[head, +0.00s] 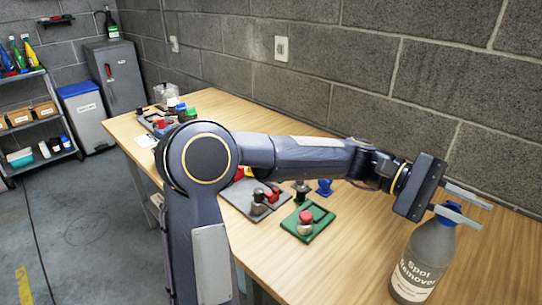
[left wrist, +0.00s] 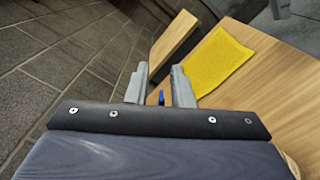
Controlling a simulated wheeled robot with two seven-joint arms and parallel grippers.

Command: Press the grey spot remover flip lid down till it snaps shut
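The grey spot remover bottle (head: 418,262) stands upright on the bench at the lower right of the head view, its label facing me. A bit of its blue lid (head: 446,211) shows at the top; my gripper covers part of it, and I cannot tell whether the lid is open. My left gripper (head: 485,216) is at the bottle's top, its fingers apart and pointing right. In the left wrist view the fingers (left wrist: 160,86) are also apart, with a small blue bit (left wrist: 161,97) showing between them, perhaps the lid. Contact cannot be told. My right gripper is out of view.
A green pad (head: 308,234) with a red-topped item and a grey board (head: 243,196) with small items lie left of the bottle. A small blue item (head: 324,187) stands behind. The block wall (head: 440,110) runs close behind the bench. A yellow sheet (left wrist: 222,62) shows in the wrist view.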

